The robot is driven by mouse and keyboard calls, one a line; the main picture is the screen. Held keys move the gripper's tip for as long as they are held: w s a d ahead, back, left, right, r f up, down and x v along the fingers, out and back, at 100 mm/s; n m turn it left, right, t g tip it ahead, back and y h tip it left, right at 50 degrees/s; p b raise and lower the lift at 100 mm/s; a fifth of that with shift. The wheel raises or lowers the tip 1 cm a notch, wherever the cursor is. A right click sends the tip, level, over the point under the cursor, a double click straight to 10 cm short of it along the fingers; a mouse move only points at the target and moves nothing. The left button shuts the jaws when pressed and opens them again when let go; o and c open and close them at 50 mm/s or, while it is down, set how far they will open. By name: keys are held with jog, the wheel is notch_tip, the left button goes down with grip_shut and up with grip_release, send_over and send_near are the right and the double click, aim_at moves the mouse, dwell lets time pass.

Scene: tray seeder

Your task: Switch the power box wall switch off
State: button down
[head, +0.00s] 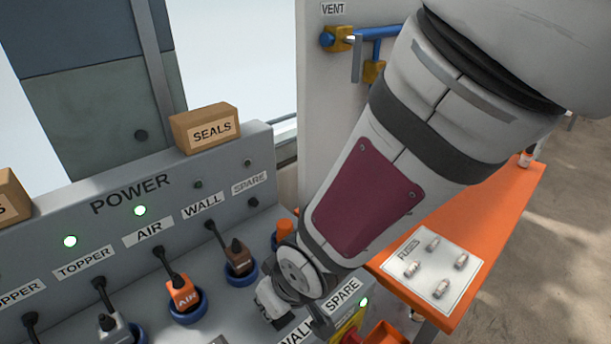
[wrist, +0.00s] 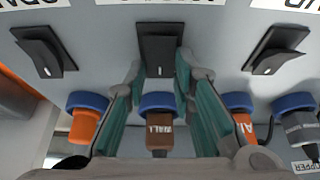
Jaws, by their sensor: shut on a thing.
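The power box (head: 235,150) is a grey sloped panel in the head view. Its wall switch (wrist: 160,48) is a black rocker in the middle of the wrist view, above the brown wall plug (wrist: 158,138). My gripper (wrist: 166,75) has its teal-padded fingers on both sides of this switch, shut on its lower part. In the head view my gripper (head: 272,300) is low on the panel beside a WALL label (head: 296,335), and the switch is hidden there. The lamp above the upper WALL label (head: 198,185) is dark; the TOPPER lamp (head: 70,241) and AIR lamp (head: 140,210) are green.
Black rockers stand on the left (wrist: 42,52) and right (wrist: 275,50) of the wall switch. An orange AIR plug (head: 182,293) and other plugs in blue rings are close by. A SEALS box (head: 205,128) sits on top; an orange bench (head: 510,215) stands right.

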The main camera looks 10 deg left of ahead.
jog(key=c, duration=1.4)
grip_release()
jog(key=shift+o, duration=0.2)
jog(key=shift+r, duration=0.1)
jog(key=shift+v, duration=2.1)
jog(key=v, duration=0.7)
jog(key=shift+r, duration=0.3)
jog(key=shift+d, duration=0.1)
